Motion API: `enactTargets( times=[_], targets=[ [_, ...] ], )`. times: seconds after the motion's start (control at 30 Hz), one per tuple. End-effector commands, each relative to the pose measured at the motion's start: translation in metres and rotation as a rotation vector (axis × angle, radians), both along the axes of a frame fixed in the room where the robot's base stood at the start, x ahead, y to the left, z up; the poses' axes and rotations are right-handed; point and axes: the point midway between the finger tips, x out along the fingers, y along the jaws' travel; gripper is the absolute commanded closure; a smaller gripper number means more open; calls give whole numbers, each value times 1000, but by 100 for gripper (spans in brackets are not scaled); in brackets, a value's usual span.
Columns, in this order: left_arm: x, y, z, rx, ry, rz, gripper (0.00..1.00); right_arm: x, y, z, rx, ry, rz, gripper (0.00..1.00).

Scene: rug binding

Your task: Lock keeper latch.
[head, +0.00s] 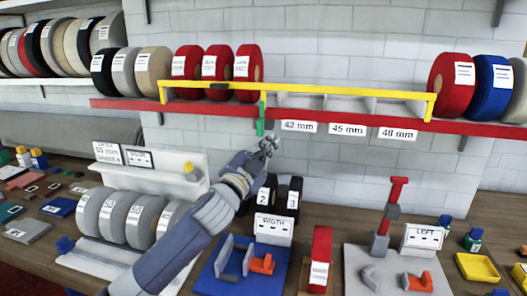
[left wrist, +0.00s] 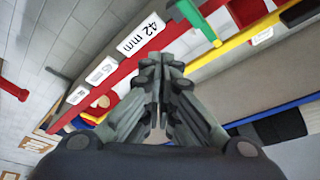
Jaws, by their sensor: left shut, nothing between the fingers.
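A yellow keeper bar (head: 345,94) runs along the front of the red shelf (head: 330,127). A green latch tab (head: 261,120) hangs down near the bar's middle, below its yellow upright. The green tab also shows at the top of the left wrist view (left wrist: 198,20), beside the yellow bar (left wrist: 235,40). A small dark piece (head: 221,87) sits on the bar further left. My left gripper (head: 268,145) is shut and empty, just below the green tab, apart from it in the head view. My right gripper is not in view.
Red rolls (head: 218,68) stand behind the bar's left part; the 42, 45 and 48 mm bays look empty. Below are grey rolls (head: 135,218), a blue fixture (head: 215,275), a red block (head: 321,245) and a grey fixture with a red lever (head: 395,190).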

Motion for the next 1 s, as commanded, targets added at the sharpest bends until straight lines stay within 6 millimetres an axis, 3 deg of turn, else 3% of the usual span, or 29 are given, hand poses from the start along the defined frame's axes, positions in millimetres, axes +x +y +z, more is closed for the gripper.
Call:
enactTargets(
  times=[0.23,0.67,0.77,0.83,1.0],
  targets=[
    [-13,10,-1,1,0,1,100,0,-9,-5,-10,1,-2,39],
    [-15,11,-3,-2,8,2,100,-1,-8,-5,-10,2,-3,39],
    [-18,15,-20,-21,51,15,100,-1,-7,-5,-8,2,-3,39],
    [-23,22,-42,-47,111,36,100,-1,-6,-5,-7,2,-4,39],
    [-48,52,-121,-131,332,119,100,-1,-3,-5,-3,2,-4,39]
  ],
)
